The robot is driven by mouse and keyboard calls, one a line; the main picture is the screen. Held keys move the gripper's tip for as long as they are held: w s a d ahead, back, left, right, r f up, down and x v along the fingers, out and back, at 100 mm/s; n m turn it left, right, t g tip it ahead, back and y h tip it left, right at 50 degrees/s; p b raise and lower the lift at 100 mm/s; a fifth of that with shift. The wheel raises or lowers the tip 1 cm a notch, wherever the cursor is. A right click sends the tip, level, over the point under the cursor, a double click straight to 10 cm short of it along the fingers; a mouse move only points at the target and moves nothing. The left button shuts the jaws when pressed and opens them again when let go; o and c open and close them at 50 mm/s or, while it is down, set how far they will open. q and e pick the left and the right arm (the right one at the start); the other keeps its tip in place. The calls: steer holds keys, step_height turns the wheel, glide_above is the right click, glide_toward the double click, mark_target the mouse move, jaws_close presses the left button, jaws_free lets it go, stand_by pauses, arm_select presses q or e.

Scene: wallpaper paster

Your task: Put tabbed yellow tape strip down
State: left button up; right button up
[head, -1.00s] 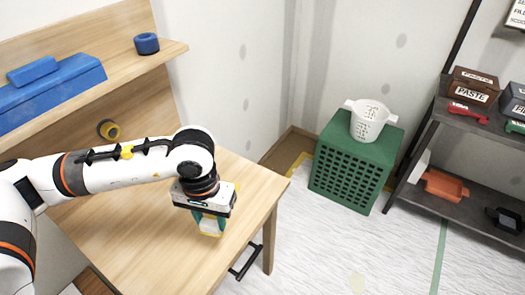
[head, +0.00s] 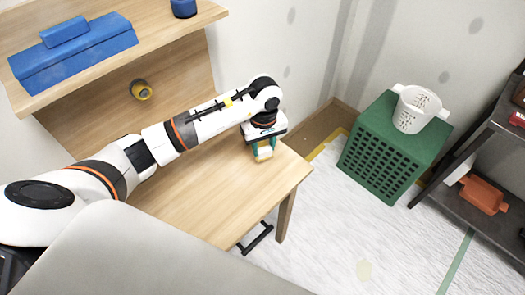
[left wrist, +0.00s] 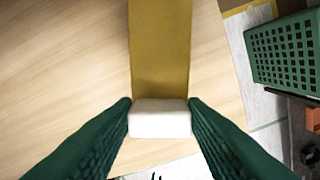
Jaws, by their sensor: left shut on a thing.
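The yellow tape strip (left wrist: 161,45) with a white tab (left wrist: 160,119) is in my left gripper (left wrist: 160,112). In the left wrist view the green fingers stand on both sides of the white tab, and the yellow length runs away from it over the wood. In the head view my left gripper (head: 264,148) is over the far right part of the wooden table (head: 195,205), with a small pale yellow bit of the strip showing at its fingertips. I cannot tell whether the strip touches the table. My right gripper is not in view.
A shelf with a blue toolbox (head: 75,52) and a blue roll (head: 184,8) is at upper left. A yellow roll (head: 141,90) is on the back panel. A green crate (head: 385,160) with a white bucket (head: 415,110) stands right of the table. A dark rack (head: 455,195) is far right.

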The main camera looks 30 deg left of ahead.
mark_target(264, 156)
arm_select(q)
step_height(264, 156, down, 4)
steer(key=shift+f+p, duration=0.25)
steer(key=shift+p, duration=0.05)
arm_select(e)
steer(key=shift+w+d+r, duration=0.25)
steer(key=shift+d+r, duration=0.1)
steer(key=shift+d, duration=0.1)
arm_select(q)
steer(key=shift+f, duration=0.1)
steer(key=shift+f, duration=0.15)
steer(key=o, duration=1.1)
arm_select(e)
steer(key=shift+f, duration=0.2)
